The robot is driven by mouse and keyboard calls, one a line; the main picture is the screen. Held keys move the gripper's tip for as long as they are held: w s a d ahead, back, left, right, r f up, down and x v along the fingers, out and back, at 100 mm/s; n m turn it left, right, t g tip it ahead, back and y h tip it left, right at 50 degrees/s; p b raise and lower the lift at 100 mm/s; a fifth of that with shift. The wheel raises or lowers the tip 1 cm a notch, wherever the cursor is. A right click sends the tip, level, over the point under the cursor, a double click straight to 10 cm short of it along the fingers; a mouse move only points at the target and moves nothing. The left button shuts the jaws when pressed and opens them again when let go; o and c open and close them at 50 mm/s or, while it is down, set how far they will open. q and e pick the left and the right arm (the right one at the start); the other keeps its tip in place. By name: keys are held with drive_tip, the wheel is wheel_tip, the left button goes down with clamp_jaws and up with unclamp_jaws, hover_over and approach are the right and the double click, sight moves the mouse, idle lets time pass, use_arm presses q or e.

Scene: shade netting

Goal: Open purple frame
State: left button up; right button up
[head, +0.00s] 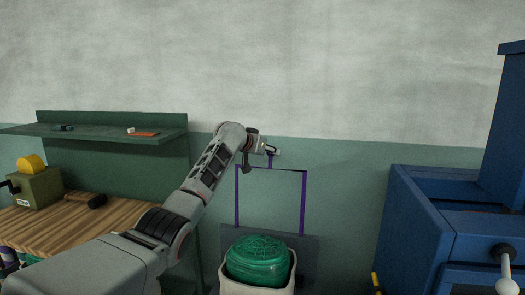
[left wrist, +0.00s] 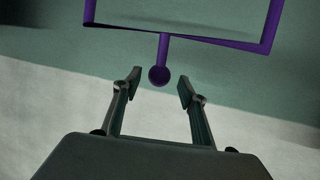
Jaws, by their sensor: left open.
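The purple frame (head: 304,200) is a thin rectangular outline by the green wall, above the bin, with a short stem and knob at its top. In the left wrist view the frame (left wrist: 205,37) shows with its stem ending in a round purple knob (left wrist: 159,76). My left gripper (head: 272,151) is at the knob at the top of the frame. In the left wrist view my left gripper (left wrist: 158,82) is open, with one finger on each side of the knob and gaps on both sides. My right gripper is not in view.
A pale bin (head: 288,279) with green netting (head: 258,260) stands below the frame. A wooden workbench (head: 50,225) with a green shelf (head: 100,132) is at left. A blue cabinet (head: 415,225) stands at right. The wall above is clear.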

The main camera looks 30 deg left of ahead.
use_arm(q)
drive_tip(key=shift+v, duration=1.75)
drive_tip(key=shift+f, duration=0.1)
